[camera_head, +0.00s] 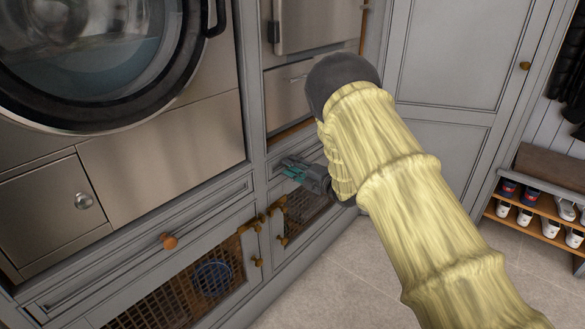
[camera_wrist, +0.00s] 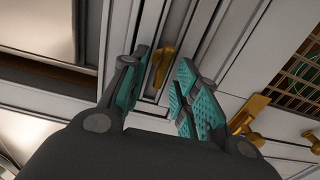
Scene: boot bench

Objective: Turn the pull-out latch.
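In the wrist view, an elongated golden-brown latch (camera_wrist: 164,66) sits on a narrow grey framed panel (camera_wrist: 183,42). I take it to be the pull-out latch. My gripper (camera_wrist: 162,68) is open, with one teal-padded finger on each side of the latch. I cannot tell whether either finger touches it. In the head view, my gripper (camera_head: 299,172) is at the narrow panel under the steel drawer, and this latch is hidden there behind the gripper and my arm.
A similar orange-brown knob (camera_head: 169,241) is on the drawer front below the round-doored machine (camera_head: 110,60). Brass fittings (camera_head: 277,206) and mesh doors (camera_head: 215,278) lie below the panel. A shoe rack (camera_head: 540,215) stands at the right. The floor (camera_head: 340,285) between is clear.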

